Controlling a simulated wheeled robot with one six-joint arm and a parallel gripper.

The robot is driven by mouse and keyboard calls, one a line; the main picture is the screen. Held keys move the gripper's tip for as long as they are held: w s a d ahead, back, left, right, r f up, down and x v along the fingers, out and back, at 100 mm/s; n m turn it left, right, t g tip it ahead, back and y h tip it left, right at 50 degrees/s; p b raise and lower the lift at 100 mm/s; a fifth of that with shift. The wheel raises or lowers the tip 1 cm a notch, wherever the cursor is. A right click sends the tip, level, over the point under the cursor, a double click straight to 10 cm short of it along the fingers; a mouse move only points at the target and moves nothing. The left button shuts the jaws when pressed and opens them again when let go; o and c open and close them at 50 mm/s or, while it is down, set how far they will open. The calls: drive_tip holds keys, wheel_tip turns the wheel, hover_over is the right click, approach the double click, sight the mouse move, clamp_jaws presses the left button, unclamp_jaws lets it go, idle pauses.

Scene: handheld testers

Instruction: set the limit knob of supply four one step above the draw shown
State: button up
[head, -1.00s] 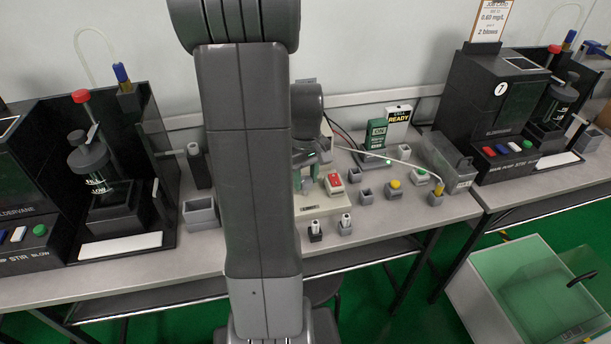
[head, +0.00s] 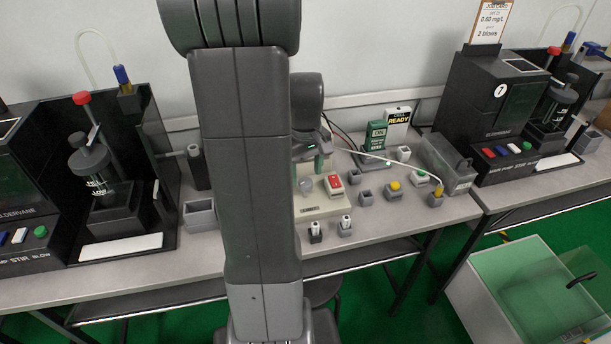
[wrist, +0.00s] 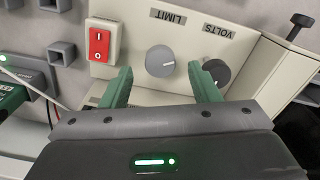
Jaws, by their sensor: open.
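In the wrist view, the cream supply panel (wrist: 128,68) shows upside down. Its grey limit knob (wrist: 160,60), under the LIMIT label (wrist: 167,17), has a pale pointer line toward the right of the picture. A darker VOLTS knob (wrist: 216,72) is to its right. My gripper (wrist: 162,72) is open, its green fingers either side of the limit knob in the picture, with nothing held. In the head view, my gripper (head: 318,163) is just behind the limit knob (head: 306,185), partly hidden by my arm. The draw readout and supply number cannot be seen.
A red rocker switch (wrist: 101,40) sits left of the limit knob in the wrist view. Small grey blocks (head: 366,197) and coloured buttons (head: 394,188) stand on the bench to the right.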

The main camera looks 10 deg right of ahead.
sight(306, 181)
wheel_tip(306, 181, up, 11)
drive_tip(key=p, duration=0.1)
idle(0.4)
wheel_tip(306, 181, down, 14)
drive_tip(key=shift+r+b, duration=0.15)
drive_tip(key=shift+b, duration=0.65)
drive_tip(key=shift+r, duration=0.1)
